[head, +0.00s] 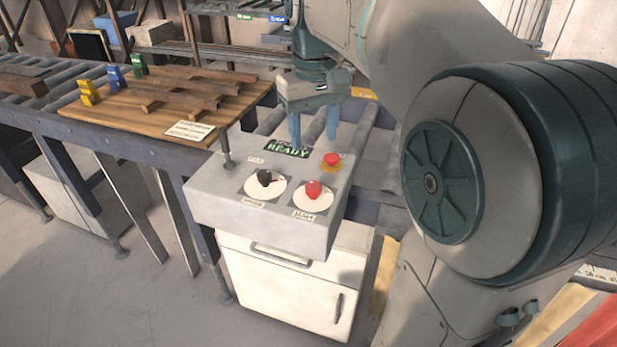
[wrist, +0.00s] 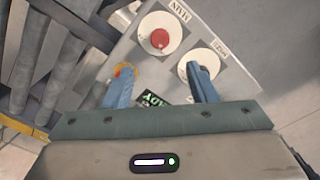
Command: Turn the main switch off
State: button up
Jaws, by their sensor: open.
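The main switch is a red rotary knob (head: 313,188) on a white round plate at the front right of the grey control box (head: 235,208). In the wrist view the red knob (wrist: 160,39) sits at the top centre, beside a label that reads MAIN upside down. My gripper (head: 314,140) is open and empty, pointing down over the far part of the box, behind the knob and apart from it. In the wrist view the knob lies beyond the fingertips (wrist: 160,73). The knob's exact pointing direction is hard to tell.
A black knob (head: 265,178) is left of the red one. A red button on a yellow ring (head: 331,160), a green READY sign (head: 289,149) and an upright lever (head: 226,150) are also on the box. A white cabinet (head: 290,285) stands below; roller conveyors (head: 265,122) lie behind.

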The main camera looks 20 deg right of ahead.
aim_at(313, 185)
notch_tip(313, 185, down, 12)
jog(key=shift+r, duration=0.2)
